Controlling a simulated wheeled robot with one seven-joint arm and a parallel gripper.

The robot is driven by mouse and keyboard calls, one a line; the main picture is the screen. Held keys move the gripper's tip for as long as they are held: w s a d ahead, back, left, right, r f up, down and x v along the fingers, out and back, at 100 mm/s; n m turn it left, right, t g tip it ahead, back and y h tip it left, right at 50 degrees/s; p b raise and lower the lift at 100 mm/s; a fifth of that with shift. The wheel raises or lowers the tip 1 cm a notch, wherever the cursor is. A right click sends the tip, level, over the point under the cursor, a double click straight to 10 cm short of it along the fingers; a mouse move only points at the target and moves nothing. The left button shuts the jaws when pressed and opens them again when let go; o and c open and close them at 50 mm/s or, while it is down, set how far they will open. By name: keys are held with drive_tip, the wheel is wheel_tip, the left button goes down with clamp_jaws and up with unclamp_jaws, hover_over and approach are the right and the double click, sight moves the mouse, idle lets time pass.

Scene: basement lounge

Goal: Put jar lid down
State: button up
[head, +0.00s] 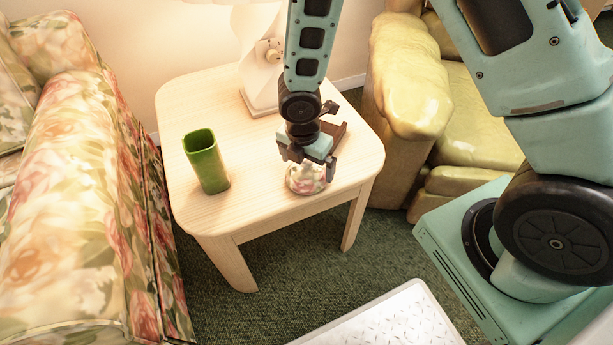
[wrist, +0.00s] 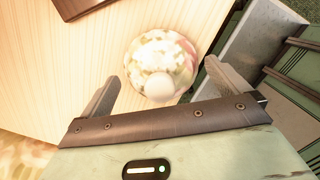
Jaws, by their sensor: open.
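The jar lid (head: 306,178) is a round, domed, floral-patterned piece near the front edge of the light wood side table (head: 265,213). In the wrist view the lid (wrist: 161,59) shows from above with a pale round knob, over the wood surface. My gripper (head: 306,157) is right above the lid. In the wrist view its two fingers are spread apart on either side of the knob, with visible gaps, and it is open. Whether the lid rests fully flat on the table is hard to tell.
A green square vase (head: 206,162) stands on the table's left. A white lamp base (head: 261,85) stands at the back, and a dark brown object (head: 333,131) lies behind my gripper. A floral sofa (head: 75,200) and a yellow armchair (head: 412,75) flank the table.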

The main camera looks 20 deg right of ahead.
drive_tip(key=shift+f, duration=0.45)
drive_tip(key=shift+r, duration=0.1)
drive_tip(key=c, duration=1.2)
